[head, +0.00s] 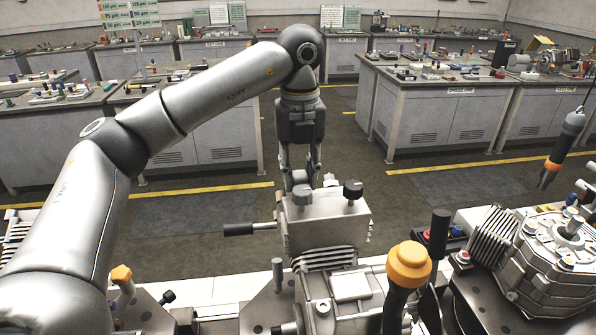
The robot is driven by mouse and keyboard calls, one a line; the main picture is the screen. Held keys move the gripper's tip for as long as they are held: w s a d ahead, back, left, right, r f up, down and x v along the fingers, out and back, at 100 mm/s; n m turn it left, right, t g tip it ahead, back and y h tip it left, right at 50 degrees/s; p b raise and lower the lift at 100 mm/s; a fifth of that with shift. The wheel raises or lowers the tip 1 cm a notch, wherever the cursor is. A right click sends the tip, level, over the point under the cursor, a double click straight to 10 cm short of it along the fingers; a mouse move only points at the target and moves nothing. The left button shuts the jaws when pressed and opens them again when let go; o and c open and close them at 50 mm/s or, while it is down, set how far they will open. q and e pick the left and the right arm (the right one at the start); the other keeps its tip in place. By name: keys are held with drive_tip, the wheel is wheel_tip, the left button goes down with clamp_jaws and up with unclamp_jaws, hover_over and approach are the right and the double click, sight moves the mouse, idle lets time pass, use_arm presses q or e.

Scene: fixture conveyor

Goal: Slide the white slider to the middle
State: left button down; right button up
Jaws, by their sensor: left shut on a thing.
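A grey metal fixture (328,222) stands on the bench in front of me, with a grey knob (302,193) and a black knob (352,189) on its top. My left gripper (301,178) points down at the back of the fixture's top and is shut on a grey piece beside or behind the grey knob. The fingertips are partly hidden, so the exact grip is unclear. A small whitish part (330,180) shows just right of the fingers. I cannot tell whether it is the white slider. My right gripper is not in view.
A black handle (238,229) sticks out left of the fixture. An orange-topped knob (409,264) and a black upright handle (439,232) stand at its front right. A ribbed metal machine (540,255) fills the right side. A dark tool (563,147) hangs at the far right.

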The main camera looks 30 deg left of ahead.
use_arm(q)
drive_tip(key=w+d, duration=0.2)
drive_tip(key=d, duration=0.1)
drive_tip(key=shift+w+d, duration=0.15)
drive_tip(key=shift+w, duration=0.1)
drive_tip(key=shift+s, duration=0.1)
drive_tip(key=c, duration=1.1)
unclamp_jaws()
wheel_tip(320, 180, up, 12)
drive_tip(key=shift+f, duration=0.1)
